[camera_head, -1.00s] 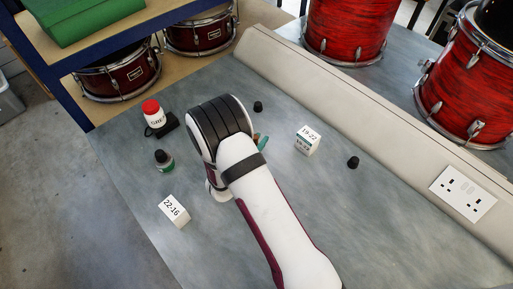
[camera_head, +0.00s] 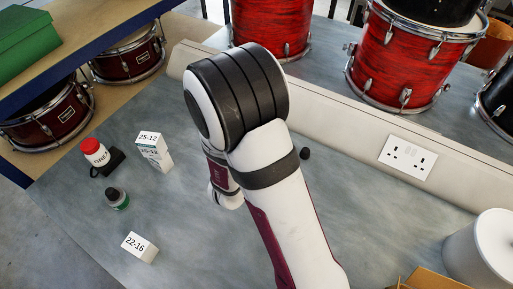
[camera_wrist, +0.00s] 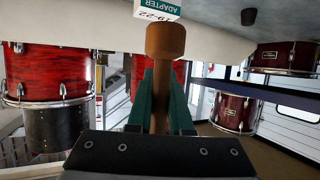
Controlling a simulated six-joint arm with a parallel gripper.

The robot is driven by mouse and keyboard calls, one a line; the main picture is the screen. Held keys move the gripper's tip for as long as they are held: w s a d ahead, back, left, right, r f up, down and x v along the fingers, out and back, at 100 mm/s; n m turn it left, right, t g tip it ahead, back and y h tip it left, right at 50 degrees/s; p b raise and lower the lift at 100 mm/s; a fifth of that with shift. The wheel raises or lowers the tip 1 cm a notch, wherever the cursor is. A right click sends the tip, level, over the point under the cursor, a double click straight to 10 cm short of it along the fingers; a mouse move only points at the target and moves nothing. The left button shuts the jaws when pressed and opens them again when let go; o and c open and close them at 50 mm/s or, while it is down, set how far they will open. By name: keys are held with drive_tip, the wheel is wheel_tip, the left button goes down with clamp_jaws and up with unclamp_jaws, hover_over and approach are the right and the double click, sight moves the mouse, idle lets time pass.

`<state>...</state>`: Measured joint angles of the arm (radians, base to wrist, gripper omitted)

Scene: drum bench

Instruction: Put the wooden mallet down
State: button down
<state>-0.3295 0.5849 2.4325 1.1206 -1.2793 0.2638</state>
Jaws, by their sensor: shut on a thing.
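The wooden mallet shows in the wrist view, with its brown head (camera_wrist: 165,42) beyond my fingertips and its handle (camera_wrist: 160,98) between the fingers. My gripper (camera_wrist: 162,80), with green fingers, is shut on the handle. The bench (camera_head: 185,250) appears at the top of the wrist view, and that view looks upside down. I cannot tell how far the mallet is from the bench. In the head view my arm hides the gripper and the mallet.
A 19-22 adapter box (camera_wrist: 158,10) shows just past the mallet head. Left on the bench are a 25-12 box (camera_head: 155,153), a 22-16 box (camera_head: 138,247), a red-capped bottle (camera_head: 95,153) and a small dark bottle (camera_head: 117,198). A black knob (camera_head: 305,153) sits right of my arm.

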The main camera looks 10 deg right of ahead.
drive_tip(key=s+d+f+m+g+h, duration=0.1)
drive_tip(key=s+d+m+g+h, duration=0.35)
drive_tip(key=d, duration=0.45)
drive_tip(key=s+d+f+m+g+h, duration=0.2)
drive_tip(key=s+d+m+g+h, duration=0.15)
drive_tip(key=s+d+m, duration=0.35)
drive_tip(key=shift+n+y, duration=0.3)
drive_tip(key=shift+n, duration=0.55)
drive_tip(key=f, duration=0.2)
drive_tip(key=d+f, duration=0.1)
drive_tip(key=f, duration=0.4)
drive_tip(key=shift+w+d+f, duration=0.2)
drive_tip(key=shift+f, duration=0.15)
drive_tip(key=shift+f, duration=0.1)
drive_tip(key=c, duration=0.8)
unclamp_jaws()
drive_tip(key=shift+c, duration=0.2)
